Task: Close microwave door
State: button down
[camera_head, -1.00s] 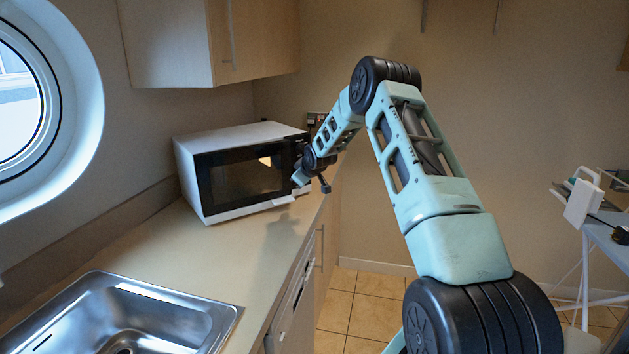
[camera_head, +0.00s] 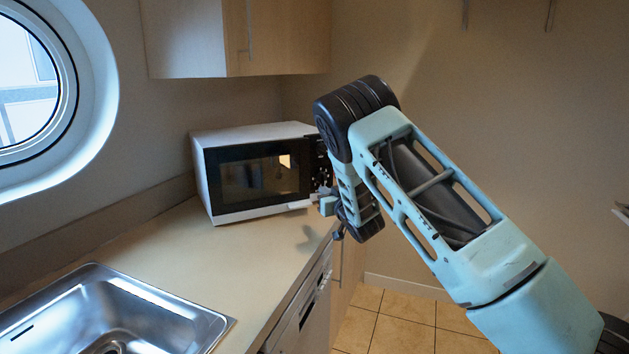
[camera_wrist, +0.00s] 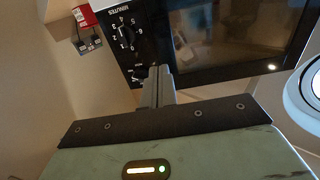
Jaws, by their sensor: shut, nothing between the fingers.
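The white microwave (camera_head: 262,210) stands on the counter in the corner, and its dark glass door (camera_head: 245,180) faces forward. The door looks flush or nearly flush with the body; I cannot tell if a small gap is left. In the wrist view the black control panel with its dials (camera_wrist: 125,40) is beside the dark door glass (camera_wrist: 230,40). My gripper (camera_head: 301,204) is at the microwave's lower right front. In the wrist view my gripper's fingers (camera_wrist: 159,76) are shut and empty, in front of the lower dial; contact cannot be told.
A steel sink (camera_head: 120,315) is in the near left of the counter (camera_head: 165,245). Cupboards (camera_head: 235,40) hang above, and a round porthole (camera_head: 30,90) is at left. A red-and-white item (camera_wrist: 84,16) is beside the microwave. The tiled floor (camera_head: 400,320) at right is partly clear.

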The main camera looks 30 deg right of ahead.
aim_at(307, 177)
jog(key=w+p, duration=0.1)
jog(key=w, duration=0.2)
jog(key=w+p, duration=0.1)
jog(key=w, duration=0.3)
jog(key=w+d+p, duration=0.1)
jog(key=w, duration=0.2)
jog(key=shift+w, duration=0.55)
